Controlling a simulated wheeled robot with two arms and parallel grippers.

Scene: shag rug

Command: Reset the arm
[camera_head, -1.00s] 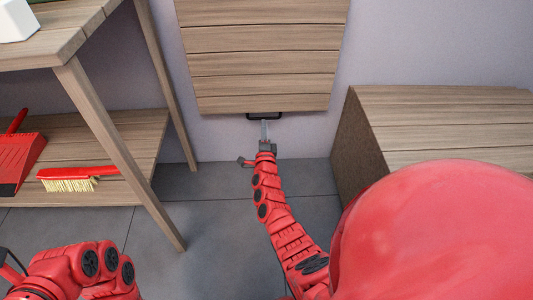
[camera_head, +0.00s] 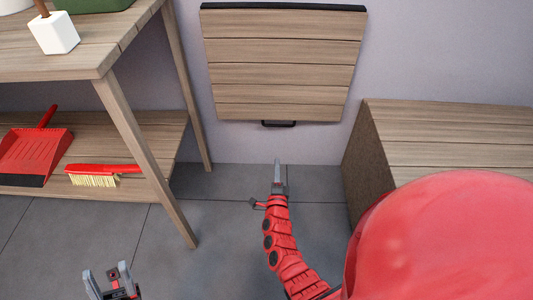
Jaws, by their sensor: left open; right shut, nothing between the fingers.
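My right gripper (camera_head: 278,163) is in the middle of the view, at the end of the red arm that comes up from the bottom. Its fingers are shut with nothing between them. It is below and apart from the dark handle (camera_head: 279,124) under the slatted wooden wall panel (camera_head: 283,70). My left gripper (camera_head: 105,273) is at the bottom left edge, with its grey fingers apart and empty. Most of the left arm is out of view.
A wooden shelf table (camera_head: 110,50) stands at left, with a white pot (camera_head: 54,34) on top. A red dustpan (camera_head: 35,152) and a red brush (camera_head: 103,174) lie on its lower shelf. A wooden bench (camera_head: 450,135) stands at right. Grey floor lies between.

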